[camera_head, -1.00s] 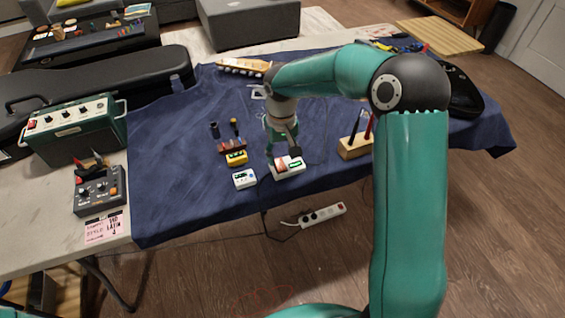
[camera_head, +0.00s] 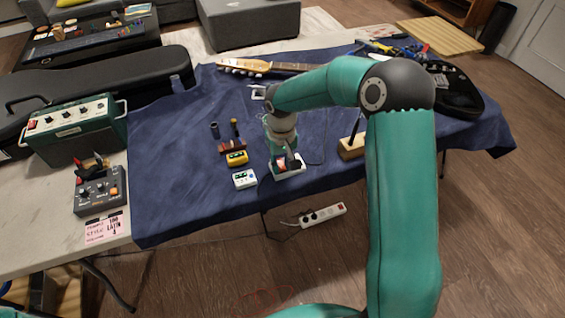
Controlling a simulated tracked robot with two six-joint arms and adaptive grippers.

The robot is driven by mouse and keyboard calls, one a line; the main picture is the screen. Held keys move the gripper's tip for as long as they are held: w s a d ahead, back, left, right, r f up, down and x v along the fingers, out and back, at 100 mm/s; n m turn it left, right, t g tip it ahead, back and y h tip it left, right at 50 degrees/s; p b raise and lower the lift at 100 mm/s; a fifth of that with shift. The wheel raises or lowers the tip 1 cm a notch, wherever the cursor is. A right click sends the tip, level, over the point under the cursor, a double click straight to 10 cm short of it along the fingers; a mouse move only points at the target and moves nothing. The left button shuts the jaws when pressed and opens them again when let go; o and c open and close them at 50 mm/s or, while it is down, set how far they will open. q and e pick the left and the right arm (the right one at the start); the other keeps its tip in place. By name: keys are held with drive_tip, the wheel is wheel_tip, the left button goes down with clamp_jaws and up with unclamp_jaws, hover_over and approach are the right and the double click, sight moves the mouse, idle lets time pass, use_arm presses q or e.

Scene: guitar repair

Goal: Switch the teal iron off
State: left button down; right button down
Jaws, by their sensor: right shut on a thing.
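I cannot make out a separate teal iron. My left gripper is out of view.
A wooden block (camera_head: 352,147) holding a dark tool stands to the right, partly behind my arm. A small rack (camera_head: 232,147) stands to the left. A guitar neck (camera_head: 245,66) lies at the back. A white power strip (camera_head: 322,214) is on the floor. The cloth's left side is clear.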

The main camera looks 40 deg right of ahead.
drive_tip(key=shift+w+r+g+p, duration=0.3)
drive_tip(key=shift+g+p, duration=0.6)
drive_tip(key=shift+p, duration=1)
drive_tip(key=shift+w+d+f+g+y+p, duration=0.1)
drive_tip(key=shift+g+y+p, duration=0.3)
drive_tip(key=shift+g+p, duration=0.3)
drive_tip(key=c, duration=1)
unclamp_jaws()
drive_tip(key=shift+o, duration=0.2)
drive_tip(key=v, duration=1.1)
drive_tip(key=shift+w+r, duration=0.2)
drive_tip(key=shift+r, duration=0.2)
